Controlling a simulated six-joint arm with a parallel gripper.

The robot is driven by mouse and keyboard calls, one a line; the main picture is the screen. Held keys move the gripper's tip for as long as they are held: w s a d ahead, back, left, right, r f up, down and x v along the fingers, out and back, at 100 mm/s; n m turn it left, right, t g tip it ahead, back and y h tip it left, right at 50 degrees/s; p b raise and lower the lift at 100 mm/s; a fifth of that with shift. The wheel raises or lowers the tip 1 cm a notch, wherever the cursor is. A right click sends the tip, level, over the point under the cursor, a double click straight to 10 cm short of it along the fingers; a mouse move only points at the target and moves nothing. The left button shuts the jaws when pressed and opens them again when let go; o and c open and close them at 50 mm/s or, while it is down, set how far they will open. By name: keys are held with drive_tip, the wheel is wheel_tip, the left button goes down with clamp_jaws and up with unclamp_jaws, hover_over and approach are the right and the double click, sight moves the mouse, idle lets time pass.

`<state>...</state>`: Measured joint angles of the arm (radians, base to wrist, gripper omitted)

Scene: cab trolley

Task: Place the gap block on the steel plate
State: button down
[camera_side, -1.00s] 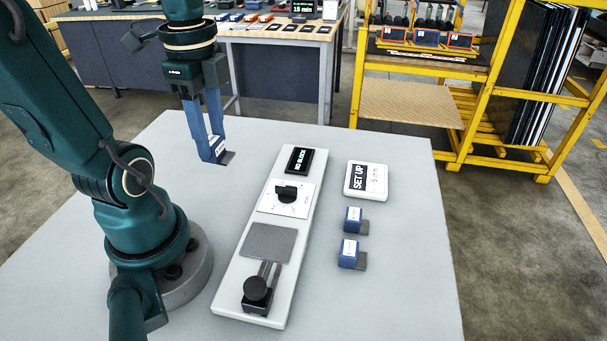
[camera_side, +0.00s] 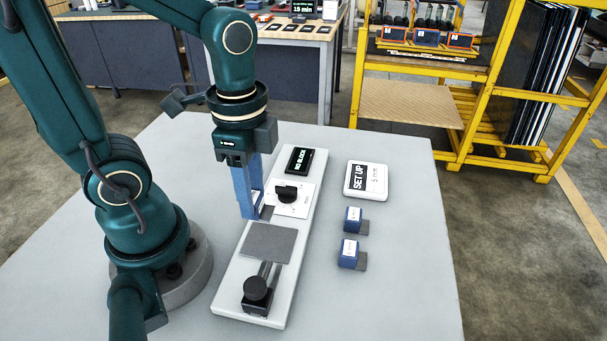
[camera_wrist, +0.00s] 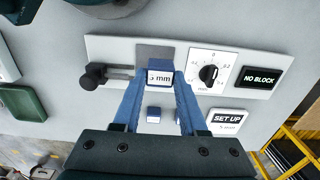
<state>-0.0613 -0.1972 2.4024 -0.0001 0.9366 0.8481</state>
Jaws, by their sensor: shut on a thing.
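My gripper (camera_side: 252,212) is shut on a blue gap block (camera_wrist: 159,76) with a white label ending in "mm"; its digit is hard to read. In the side view the block is mostly hidden by the fingers, and a dark tongue (camera_side: 266,213) shows at their tips. The grey steel plate (camera_side: 268,243) lies flat on the white fixture (camera_side: 229,282), bare in the side view. My gripper is above the fixture's left edge, just behind the plate. In the wrist view the block overlaps the plate (camera_wrist: 154,51); the exact height gap cannot be told.
Two more blue blocks (camera_side: 352,220) (camera_side: 348,254) stand right of the fixture. A "SET UP" card (camera_side: 366,181) lies behind them. The fixture carries a black clamp knob (camera_side: 256,288), a dial (camera_side: 287,193) and a display (camera_wrist: 262,79) reading "NO BLOCK".

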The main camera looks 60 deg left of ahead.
sight(263, 217)
drive_tip(key=shift+w+d+f, duration=0.2)
drive_tip(key=shift+d+f, duration=0.35)
drive_tip(key=shift+d, duration=0.35)
drive_tip(key=shift+f, duration=1.95)
drive_tip(key=shift+f, duration=0.2)
drive_tip(key=shift+c, duration=2.2)
unclamp_jaws()
drive_tip(key=shift+r, duration=0.1)
